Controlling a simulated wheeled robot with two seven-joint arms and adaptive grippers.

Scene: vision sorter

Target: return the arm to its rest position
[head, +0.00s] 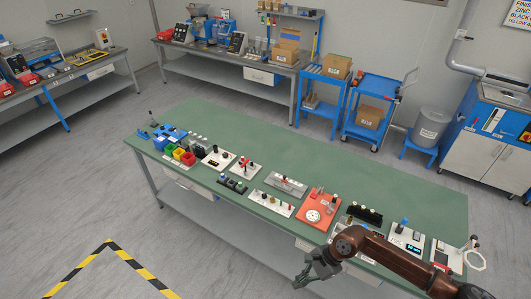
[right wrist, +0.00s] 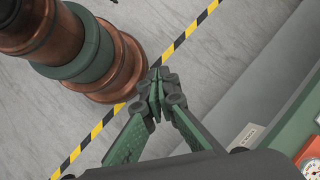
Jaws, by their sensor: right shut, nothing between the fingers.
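My right arm comes in from the lower right in the head view. My right gripper (head: 308,276) is beyond the near edge of the green table, over the floor side. In the right wrist view my right gripper (right wrist: 157,88) has its fingertips together with nothing between them. Grey floor with yellow-black tape lies behind the fingers there. A copper-coloured link of my own arm shows at the upper left of the wrist view. My left gripper is not in either view.
The green table (head: 270,157) carries several fixtures along its near side, including a red plate (head: 318,210) and small coloured bins (head: 187,158). Its far half is clear. Open floor with a striped tape mark (head: 108,247) lies at the lower left.

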